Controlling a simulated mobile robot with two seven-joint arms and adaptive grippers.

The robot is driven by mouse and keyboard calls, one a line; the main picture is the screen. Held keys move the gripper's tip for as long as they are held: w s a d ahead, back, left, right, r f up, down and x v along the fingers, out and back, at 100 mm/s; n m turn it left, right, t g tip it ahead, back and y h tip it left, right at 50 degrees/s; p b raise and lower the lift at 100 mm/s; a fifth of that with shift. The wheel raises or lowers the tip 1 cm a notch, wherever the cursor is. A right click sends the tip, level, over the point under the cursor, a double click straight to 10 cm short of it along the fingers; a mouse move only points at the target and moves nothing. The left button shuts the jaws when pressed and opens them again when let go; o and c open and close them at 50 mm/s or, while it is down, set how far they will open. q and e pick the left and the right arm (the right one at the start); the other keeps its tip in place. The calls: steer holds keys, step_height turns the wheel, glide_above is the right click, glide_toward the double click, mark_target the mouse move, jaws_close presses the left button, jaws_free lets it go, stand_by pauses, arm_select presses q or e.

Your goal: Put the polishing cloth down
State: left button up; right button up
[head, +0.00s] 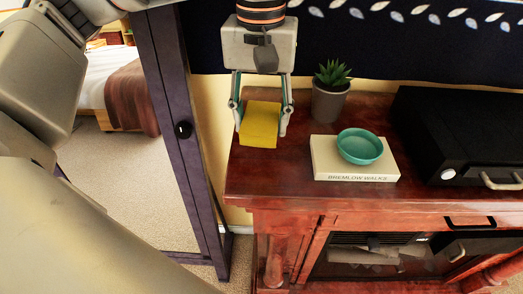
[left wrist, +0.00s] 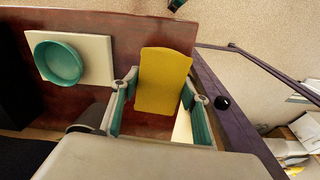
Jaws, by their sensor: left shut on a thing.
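The polishing cloth (head: 260,125) is a yellow folded piece in the head view. My left gripper (head: 260,112) is shut on it, with one finger on each side. The gripper points down over the left end of the reddish-brown wooden cabinet (head: 285,183). In the left wrist view the cloth (left wrist: 163,80) sits between the green-padded fingers (left wrist: 152,112), with the cabinet top behind it. I cannot tell whether the cloth touches the top. My right gripper is not in view.
A potted plant (head: 329,95) stands right of the cloth. A teal bowl (head: 360,147) rests on a white book (head: 335,165). A black box-shaped device (head: 460,130) stands further right. A dark purple mirror frame (head: 175,125) rises left of the cabinet. The front left top is bare.

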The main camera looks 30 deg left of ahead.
mark_target(261, 162)
arm_select(q)
step_height(261, 162, down, 8)
steer(key=shift+f, duration=0.1)
stand_by(0.4)
steer(key=shift+f, duration=0.3)
steer(key=o, duration=1.3)
steer(key=shift+c, duration=0.2)
steer(key=shift+r, duration=0.1)
steer(key=r, duration=0.7)
steer(key=shift+w+r, duration=0.15)
steer(key=shift+w, duration=0.2)
steer(key=shift+s+r, duration=0.1)
steer(key=shift+r, duration=0.25)
